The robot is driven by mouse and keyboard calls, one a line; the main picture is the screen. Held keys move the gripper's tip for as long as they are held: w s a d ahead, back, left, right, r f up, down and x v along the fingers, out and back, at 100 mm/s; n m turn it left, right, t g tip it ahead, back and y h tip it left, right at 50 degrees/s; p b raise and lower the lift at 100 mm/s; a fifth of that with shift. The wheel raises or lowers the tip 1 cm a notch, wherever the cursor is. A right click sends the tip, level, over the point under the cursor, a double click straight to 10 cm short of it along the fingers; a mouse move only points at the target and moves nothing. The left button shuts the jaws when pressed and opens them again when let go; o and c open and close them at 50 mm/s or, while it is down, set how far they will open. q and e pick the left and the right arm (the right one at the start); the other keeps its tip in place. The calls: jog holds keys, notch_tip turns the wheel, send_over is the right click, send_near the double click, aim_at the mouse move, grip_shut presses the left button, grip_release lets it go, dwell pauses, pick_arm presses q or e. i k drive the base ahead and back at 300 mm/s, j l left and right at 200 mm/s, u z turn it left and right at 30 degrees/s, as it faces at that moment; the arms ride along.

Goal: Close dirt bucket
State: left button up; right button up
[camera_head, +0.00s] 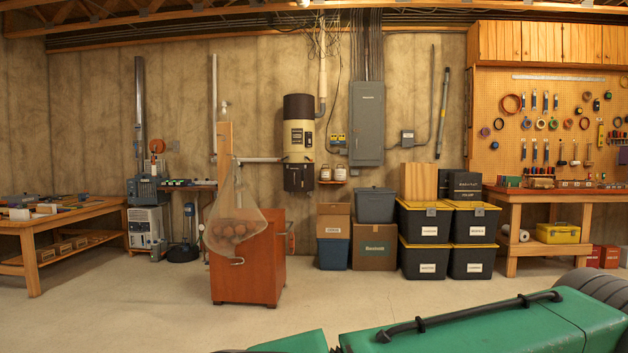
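A wall-mounted cylinder unit (299,138), cream with a dark top, hangs on the back concrete wall left of the grey electrical panel. A dark bucket-like container (299,178) sits directly under it and looks like the dirt bucket. It is far off and small, so I cannot tell whether it is latched or hangs partly open. Neither of my grippers is in view.
An orange-brown cabinet (247,270) with a hanging net bag (232,218) stands in front and to the left. Boxes (374,248) and yellow-lidded totes (425,262) line the wall. A green body (490,325) with a black handle fills the lower right.

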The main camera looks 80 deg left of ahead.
aim_at(297, 178)
jog(key=u, duration=2.7)
jog(key=i+z, duration=0.25)
jog(key=i, duration=6.35)
jog(key=i+u, duration=0.1)
jog(key=i, duration=0.9)
jog(key=i+l+u, duration=0.1)
jog(key=i, duration=0.9)
jog(key=l, duration=0.1)
